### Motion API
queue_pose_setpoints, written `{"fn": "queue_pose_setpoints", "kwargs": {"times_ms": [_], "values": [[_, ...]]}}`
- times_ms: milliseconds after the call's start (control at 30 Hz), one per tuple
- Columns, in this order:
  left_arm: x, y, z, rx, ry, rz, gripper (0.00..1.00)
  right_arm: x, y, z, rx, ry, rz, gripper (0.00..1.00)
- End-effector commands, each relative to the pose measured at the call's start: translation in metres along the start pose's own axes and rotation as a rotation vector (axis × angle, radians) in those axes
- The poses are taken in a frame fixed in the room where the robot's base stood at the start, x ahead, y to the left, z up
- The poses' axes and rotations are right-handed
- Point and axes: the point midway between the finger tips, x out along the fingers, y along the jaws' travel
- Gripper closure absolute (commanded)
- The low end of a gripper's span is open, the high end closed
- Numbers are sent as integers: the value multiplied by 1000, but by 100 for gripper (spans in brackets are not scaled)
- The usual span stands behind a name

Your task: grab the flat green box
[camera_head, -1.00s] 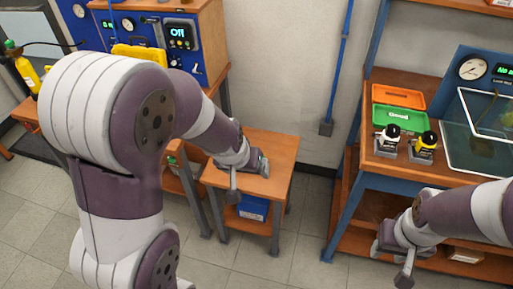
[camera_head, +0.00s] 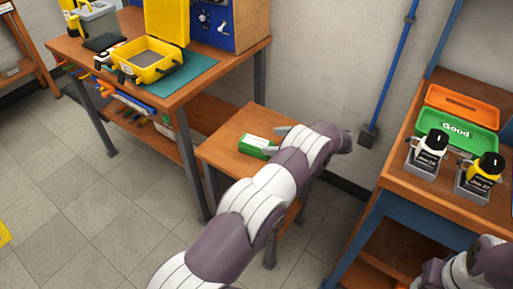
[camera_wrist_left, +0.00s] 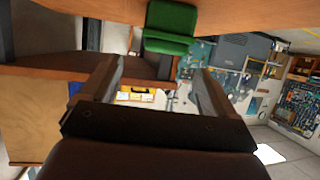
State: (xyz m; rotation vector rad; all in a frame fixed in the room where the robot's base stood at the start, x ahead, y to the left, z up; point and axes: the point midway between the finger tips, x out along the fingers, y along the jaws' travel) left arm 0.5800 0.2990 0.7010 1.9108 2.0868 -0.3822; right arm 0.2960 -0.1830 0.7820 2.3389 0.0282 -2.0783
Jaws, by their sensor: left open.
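The flat green box (camera_head: 257,146), green with a white label, lies on the small wooden table (camera_head: 222,152) in the middle of the head view. In the left wrist view the green box (camera_wrist_left: 172,27) is at the top centre, beyond the fingertips. My left gripper (camera_head: 276,140) is at the box's right end in the head view, largely hidden by my arm. In the left wrist view its two fingers (camera_wrist_left: 157,75) are apart with nothing between them. My right arm shows at the bottom right corner of the head view; its fingers are out of view.
A workbench (camera_head: 75,47) at the left holds an open yellow case (camera_head: 150,72). The right bench (camera_head: 400,165) carries an orange tray (camera_head: 464,103), a green "Good" tray (camera_head: 466,131) and two small bottles. The small table's left part is bare.

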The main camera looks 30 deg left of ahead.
Motion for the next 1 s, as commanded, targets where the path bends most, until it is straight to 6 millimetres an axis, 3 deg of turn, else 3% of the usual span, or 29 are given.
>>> {"fn": "queue_pose_setpoints", "kwargs": {"times_ms": [300, 500, 567, 700, 733, 1000], "values": [[49, -3, 2, -1, 0, 1, 11, 4, 0, 0, 0, 0, 0, 57], [51, -2, 2, -2, 1, 3, 11, 3, 0, 0, 0, 0, 0, 57], [51, -2, 2, -2, 1, 3, 27, 3, 0, 0, 0, 0, 0, 57], [51, -2, 2, -1, 1, 3, 72, 3, 0, 0, 0, 0, 0, 57], [51, -2, 2, -1, 1, 3, 79, 3, 0, 0, 0, 0, 0, 57], [50, -2, -1, -2, 1, 3, 79, 2, 0, 0, 0, 0, 0, 57]]}}
